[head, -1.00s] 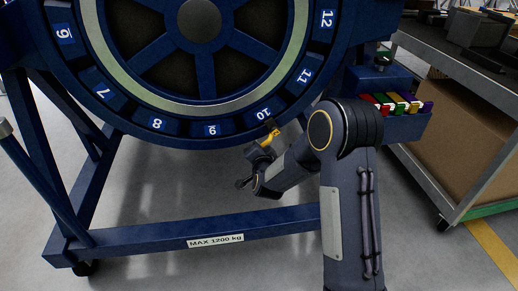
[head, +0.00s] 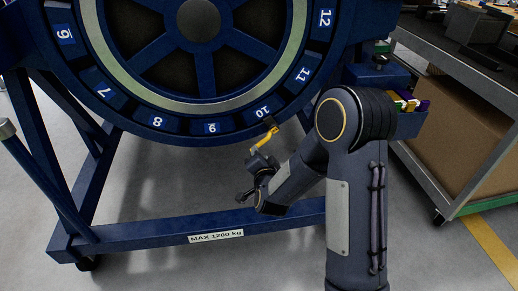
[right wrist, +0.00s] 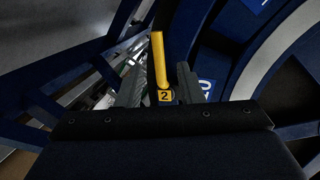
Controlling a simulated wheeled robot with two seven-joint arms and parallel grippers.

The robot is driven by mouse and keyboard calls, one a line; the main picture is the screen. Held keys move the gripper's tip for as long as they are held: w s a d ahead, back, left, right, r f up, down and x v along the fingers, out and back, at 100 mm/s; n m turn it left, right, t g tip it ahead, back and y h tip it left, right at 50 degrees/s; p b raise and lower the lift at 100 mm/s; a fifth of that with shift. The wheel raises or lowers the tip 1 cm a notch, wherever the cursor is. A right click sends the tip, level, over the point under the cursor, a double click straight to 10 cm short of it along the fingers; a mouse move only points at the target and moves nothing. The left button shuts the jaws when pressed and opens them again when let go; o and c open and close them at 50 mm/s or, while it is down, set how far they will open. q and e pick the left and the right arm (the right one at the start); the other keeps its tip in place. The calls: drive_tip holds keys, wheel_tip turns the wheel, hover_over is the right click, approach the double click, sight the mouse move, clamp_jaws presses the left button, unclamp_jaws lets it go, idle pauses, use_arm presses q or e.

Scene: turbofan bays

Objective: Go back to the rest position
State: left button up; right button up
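My right gripper (head: 258,158) is just below the ring of the blue wheel, near slot 10. A yellow handle (head: 265,139) hangs at the ring's lower edge, just above the gripper. In the right wrist view, the yellow handle (right wrist: 159,60) with a tag marked 2 stands between the two spread fingers (right wrist: 160,88). Gaps show on both sides of it, so the fingers look open. My left gripper is out of view.
The blue wheel (head: 212,128) with numbered slots fills the upper middle. Its stand has a low crossbar (head: 160,243) marked MAX 1200 kg. A blue tray (head: 410,126) with coloured pieces lies behind my right arm. A grey workbench (head: 470,120) stands at the right.

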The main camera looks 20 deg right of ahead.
drive_tip(key=shift+s, duration=0.2)
drive_tip(key=shift+r, duration=0.15)
drive_tip(key=s+a+r+n+g+y, duration=0.2)
drive_tip(key=s+r+n+y, duration=0.15)
drive_tip(key=s, duration=0.25)
drive_tip(key=s+a+r+n+g+y, duration=0.1)
drive_tip(key=s+r+n+g+y, duration=0.15)
drive_tip(key=s+r, duration=0.35)
drive_tip(key=s+a+f+n+g+y, duration=0.2)
drive_tip(key=s+n+g, duration=0.35)
drive_tip(key=s, duration=1.55)
wheel_tip(320, 180, up, 38)
drive_tip(key=p, duration=3.7)
drive_tip(key=shift+w+t+p, duration=0.4)
